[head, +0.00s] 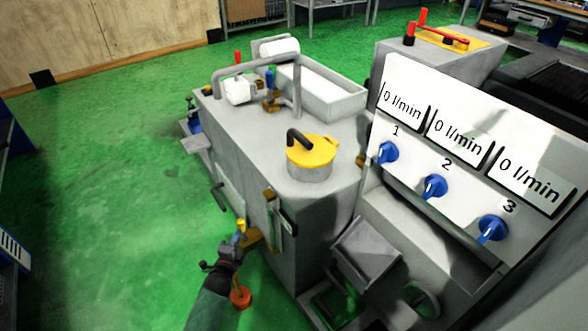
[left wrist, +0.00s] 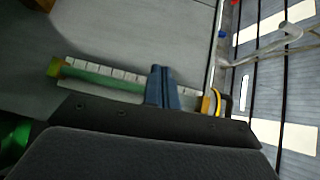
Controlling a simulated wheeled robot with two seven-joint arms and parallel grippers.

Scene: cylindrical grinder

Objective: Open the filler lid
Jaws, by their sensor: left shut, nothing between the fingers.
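The filler lid (head: 318,153) is a round yellow disc with a black curved handle, on a short grey cylindrical neck on top of the grey tank. It looks closed. In the left wrist view a yellow edge with a black arc, apparently the lid (left wrist: 206,104), shows just right of the fingers. My left gripper (head: 226,250) is low in front of the tank, below and left of the lid and apart from it. Its fingers (left wrist: 162,87) are shut and empty. My right gripper is in neither view.
A grey pipe (head: 257,66) arches over the tank top. A panel with blue knobs (head: 435,186) stands at right. Green floor at left is clear.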

